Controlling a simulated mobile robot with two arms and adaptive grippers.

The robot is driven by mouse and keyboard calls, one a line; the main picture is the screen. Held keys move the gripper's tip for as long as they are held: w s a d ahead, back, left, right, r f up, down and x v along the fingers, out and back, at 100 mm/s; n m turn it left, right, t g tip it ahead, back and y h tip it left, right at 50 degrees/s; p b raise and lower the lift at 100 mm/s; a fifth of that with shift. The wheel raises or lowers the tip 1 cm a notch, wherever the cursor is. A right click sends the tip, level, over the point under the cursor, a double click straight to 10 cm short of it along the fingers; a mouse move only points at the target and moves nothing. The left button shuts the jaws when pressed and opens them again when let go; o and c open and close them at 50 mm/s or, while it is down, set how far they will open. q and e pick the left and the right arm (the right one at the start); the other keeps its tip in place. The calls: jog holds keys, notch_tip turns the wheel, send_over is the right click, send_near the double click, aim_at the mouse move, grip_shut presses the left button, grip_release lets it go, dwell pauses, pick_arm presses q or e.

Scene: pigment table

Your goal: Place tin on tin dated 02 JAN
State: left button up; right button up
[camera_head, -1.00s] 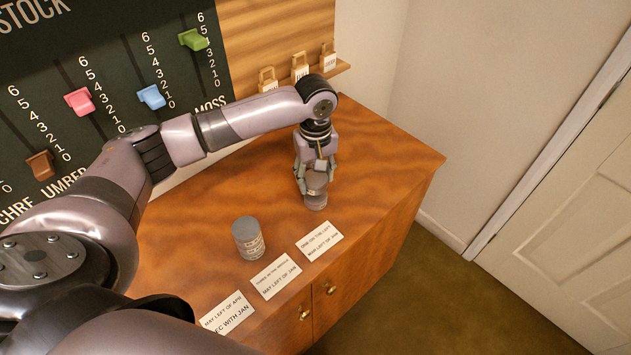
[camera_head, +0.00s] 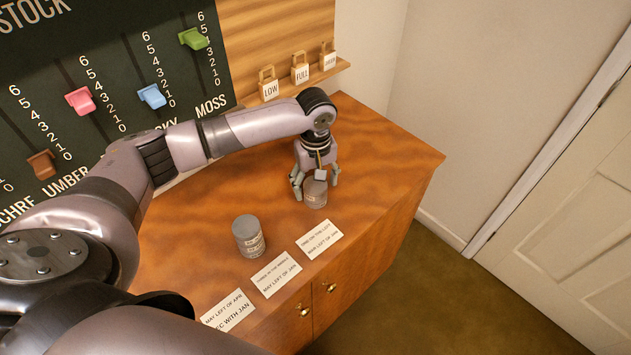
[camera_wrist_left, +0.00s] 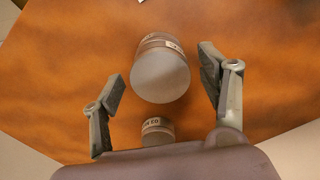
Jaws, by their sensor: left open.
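Grey-lidded tins (camera_head: 316,194) stand at the right of the table, just in front of my left gripper (camera_head: 315,182); they look like one tin on another, though their joint is unclear. In the left wrist view their round grey lid (camera_wrist_left: 160,78) lies between the spread, open fingers, with clear gaps on both sides. A smaller-looking, farther tin (camera_wrist_left: 157,131) shows below it, partly hidden by the gripper body. Two stacked tins with pale labels (camera_head: 249,238) stand upright left of the gripper. I cannot read the dates. My right gripper is not in view.
Three printed cards (camera_head: 276,275) lie along the front edge of the wooden table (camera_head: 385,165). A stock board with coloured sliders (camera_head: 110,80) and a shelf with small tags (camera_head: 300,72) stand behind. The table's right side is clear.

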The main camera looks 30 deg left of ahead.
aim_at(316, 185)
pick_arm(q)
jog(key=shift+r, duration=0.2)
notch_tip(316, 185, up, 12)
jog(key=b, duration=0.1)
jog(key=shift+b, duration=0.4)
